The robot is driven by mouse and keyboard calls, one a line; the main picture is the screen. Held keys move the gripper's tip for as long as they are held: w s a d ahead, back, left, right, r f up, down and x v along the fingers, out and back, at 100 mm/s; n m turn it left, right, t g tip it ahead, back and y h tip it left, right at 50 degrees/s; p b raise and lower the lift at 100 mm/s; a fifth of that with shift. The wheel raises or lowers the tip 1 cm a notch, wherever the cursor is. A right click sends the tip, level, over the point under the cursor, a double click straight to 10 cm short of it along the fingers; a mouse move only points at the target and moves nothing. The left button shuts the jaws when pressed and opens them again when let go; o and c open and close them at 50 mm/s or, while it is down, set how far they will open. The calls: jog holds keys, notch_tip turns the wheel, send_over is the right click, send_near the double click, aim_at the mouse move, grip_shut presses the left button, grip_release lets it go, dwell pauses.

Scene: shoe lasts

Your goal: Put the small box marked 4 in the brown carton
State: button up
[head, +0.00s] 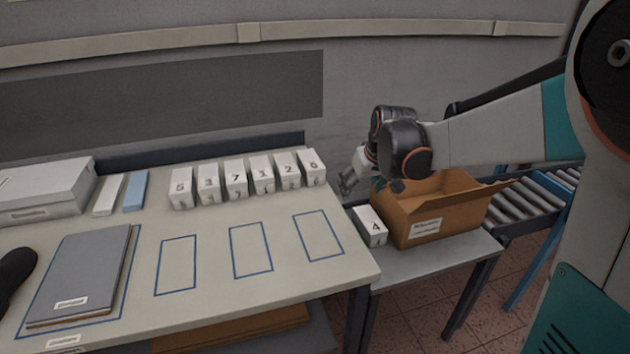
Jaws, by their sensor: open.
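The small white box marked 4 (370,226) stands upright on the grey side table (410,270), just left of the brown carton and outside it. The brown carton (425,228) is open at the top, with a white label on its front and a flap out to the right. Its inside floor is hidden. My gripper (346,187) is open and empty. In the picture it is above and behind the box marked 4, at the carton's back left. I cannot tell its exact height.
A row of several numbered white boxes (236,181) stands at the back of the large table (200,315). A grey folder (80,272) lies front left. A roller conveyor (525,203) runs behind the carton.

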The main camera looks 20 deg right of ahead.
jog(key=w+d+f+p, duration=0.2)
jog(key=w+d+f, duration=0.6)
send_near(370, 219)
jog(key=shift+g, duration=0.5)
jog(key=x, duration=0.1)
jog(key=b+x, duration=0.1)
jog(key=x, duration=0.2)
jog(key=shift+w+d+r+b, duration=0.1)
jog(key=shift+w+d+b, duration=0.15)
jog(key=shift+b, duration=0.15)
jog(key=shift+a+b+x, duration=0.15)
jog(key=shift+b+x, duration=0.6)
jog(key=shift+x, duration=0.85)
jog(key=shift+a+b+x, duration=0.1)
jog(key=shift+b+x, duration=0.6)
jog(key=shift+x, duration=0.9)
jog(key=shift+w+r, duration=0.1)
jog(key=shift+r, duration=0.05)
jog(key=shift+c, duration=0.3)
jog(key=c, duration=1)
